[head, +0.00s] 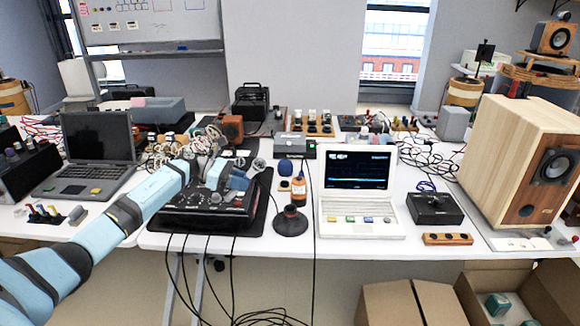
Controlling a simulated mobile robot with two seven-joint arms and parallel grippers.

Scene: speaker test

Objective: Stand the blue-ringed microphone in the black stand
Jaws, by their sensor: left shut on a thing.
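My left gripper (238,182) is above the black mixer-like unit near the middle of the table. It is shut on what looks like the microphone (258,164), whose round grey head shows just past the fingers. The blue ring cannot be made out clearly, and the gripper hides much of the body. The black stand (291,222), with a wide round base, is upright at the table's front edge, to the right of and nearer than the gripper. The microphone is apart from the stand. My right gripper is not in view.
An orange-brown bottle-like thing (299,190) and a dark blue ball-shaped thing (285,167) are close behind the stand. The black unit (205,205) is left of it, a white laptop (362,224) right. Cables hang over the front edge. A wooden speaker (510,150) is far right.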

